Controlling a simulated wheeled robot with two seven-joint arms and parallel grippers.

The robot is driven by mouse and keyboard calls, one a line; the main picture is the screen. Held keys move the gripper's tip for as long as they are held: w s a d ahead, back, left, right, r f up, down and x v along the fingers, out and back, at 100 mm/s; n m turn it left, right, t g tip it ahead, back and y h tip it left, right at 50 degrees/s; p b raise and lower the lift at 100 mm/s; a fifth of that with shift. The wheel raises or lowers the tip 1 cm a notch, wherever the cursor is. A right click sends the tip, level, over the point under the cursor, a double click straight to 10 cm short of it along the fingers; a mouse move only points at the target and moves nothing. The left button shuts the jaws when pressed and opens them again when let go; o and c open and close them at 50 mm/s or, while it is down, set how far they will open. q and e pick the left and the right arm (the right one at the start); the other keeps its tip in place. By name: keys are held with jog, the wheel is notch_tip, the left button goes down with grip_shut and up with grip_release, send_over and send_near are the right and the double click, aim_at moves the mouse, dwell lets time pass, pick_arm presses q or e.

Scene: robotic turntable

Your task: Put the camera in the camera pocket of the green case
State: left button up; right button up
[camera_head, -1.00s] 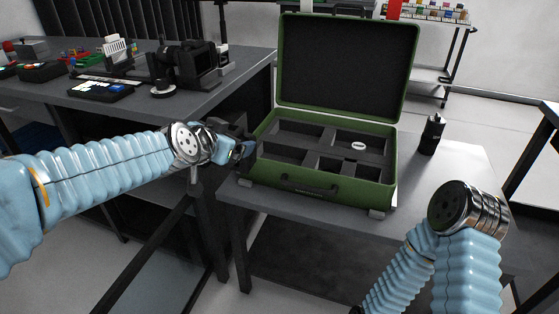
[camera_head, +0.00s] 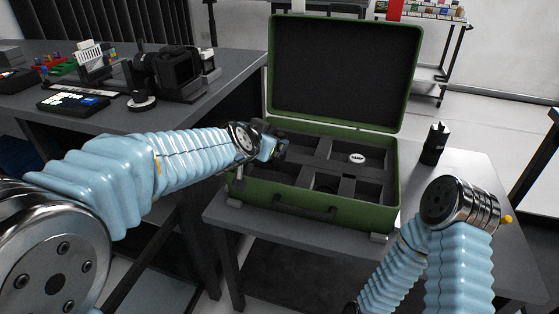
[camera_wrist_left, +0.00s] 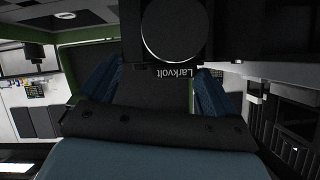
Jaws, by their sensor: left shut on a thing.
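The green case (camera_head: 365,216) stands open on the grey table, with its lid (camera_head: 345,75) upright at the back. Its dark foam is divided into several pockets; I cannot tell which is the camera pocket. My left gripper (camera_head: 276,149) is over the left part of the case, near its left wall. It is shut on a black camera (camera_wrist_left: 150,88), which shows in the left wrist view with a round lens and the word Larkvolt between the blue fingers. In the head view the camera is mostly hidden by the gripper. My right gripper is not in view; only its arm shows.
A white round item (camera_head: 357,158) lies in the case. A black bottle (camera_head: 433,145) stands on the table (camera_head: 465,175) right of the case. A dark workbench (camera_head: 200,112) at left holds black equipment (camera_head: 170,72). The table right of the bottle is clear.

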aim_at(277, 162)
pick_arm(q)
jog(key=d+f, duration=0.1)
jog(key=w+f, duration=0.1)
jog(key=d+f+b, duration=0.1)
jog(key=f, duration=0.1)
jog(key=shift+w+d, duration=0.35)
jog(key=f+b, duration=0.1)
jog(key=f, duration=0.1)
jog(key=f+b, duration=0.1)
jog(key=f, duration=0.1)
jog(key=shift+w+d, duration=0.1)
jog(key=shift+d, duration=0.3)
jog(key=shift+c, duration=0.2)
jog(key=o, duration=1.8)
jog(key=shift+f, duration=0.2)
jog(key=shift+r, duration=0.2)
jog(key=p+v, duration=0.3)
jog(key=v, duration=0.9)
jog(key=shift+f, duration=0.1)
